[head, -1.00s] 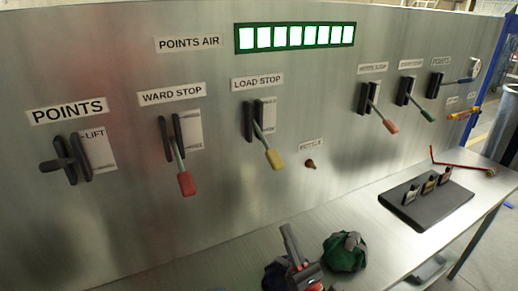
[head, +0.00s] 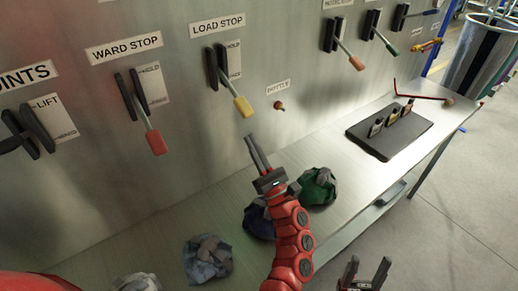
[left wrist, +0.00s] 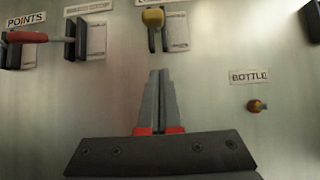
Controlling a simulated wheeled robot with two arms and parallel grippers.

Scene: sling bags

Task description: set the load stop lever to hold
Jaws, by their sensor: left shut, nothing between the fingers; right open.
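The load stop lever (head: 242,106) has a yellow grip and hangs out and down from its dark slotted bracket under the LOAD STOP sign (head: 217,25). The plate beside it (head: 233,58) reads HOLD at its top; its lower word is too small to read. The yellow grip also shows at the top of the left wrist view (left wrist: 153,17). My left gripper (head: 252,142) is shut and empty, below the yellow grip and apart from it. It points up at the panel in the left wrist view (left wrist: 160,75). My right gripper (head: 367,268) is open and empty, low in front of the bench.
The red-gripped ward stop lever (head: 154,142) is to the left. A small red knob (head: 279,105) is to the right. Crumpled cloths (head: 207,259) and a green one (head: 318,187) lie on the bench. A black board (head: 388,132) with small clips lies further right.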

